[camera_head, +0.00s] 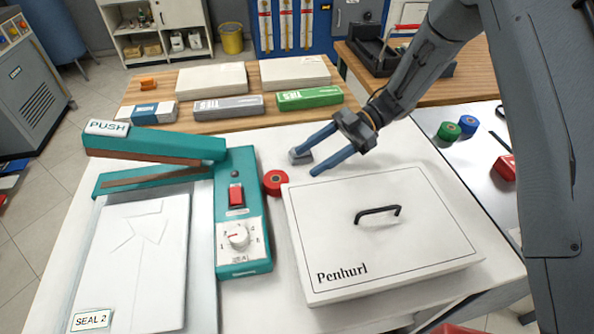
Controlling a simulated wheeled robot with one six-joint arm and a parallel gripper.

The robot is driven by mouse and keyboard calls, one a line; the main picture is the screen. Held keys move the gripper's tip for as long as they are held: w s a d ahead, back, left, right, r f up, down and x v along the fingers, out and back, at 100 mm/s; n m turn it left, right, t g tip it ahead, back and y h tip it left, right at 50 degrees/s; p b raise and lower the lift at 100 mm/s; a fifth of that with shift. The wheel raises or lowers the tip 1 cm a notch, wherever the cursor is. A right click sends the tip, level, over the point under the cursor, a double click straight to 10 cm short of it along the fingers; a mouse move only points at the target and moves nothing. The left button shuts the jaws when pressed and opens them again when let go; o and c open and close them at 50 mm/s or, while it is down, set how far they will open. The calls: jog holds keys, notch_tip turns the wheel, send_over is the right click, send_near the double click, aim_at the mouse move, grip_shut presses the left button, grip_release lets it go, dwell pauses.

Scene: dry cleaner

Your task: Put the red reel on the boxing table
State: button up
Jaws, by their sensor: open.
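The red reel (275,183) lies on the white table (345,165), between the teal sealing machine (237,200) and the white lidded box marked Penhurl (385,235). My gripper (306,164) comes in from the upper right, open, with two blue fingers pointing left. Its fingertips are to the right of the reel and a little behind it, apart from it, and nothing is seen held. No label shows which surface is the boxing table. A wooden table (215,125) with flat boxes stands behind, and a grey surface (470,175) with a green and a blue reel is at the right.
The sealer's raised arm marked PUSH (150,143) stands at the left over a white packet (135,260). The green reel (449,131), blue reel (468,124) and a red object (505,168) sit at the right. A black rack (380,55) stands on another wooden table.

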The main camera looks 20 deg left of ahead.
jog(key=shift+b+v, duration=0.35)
jog(key=shift+v, duration=1.2)
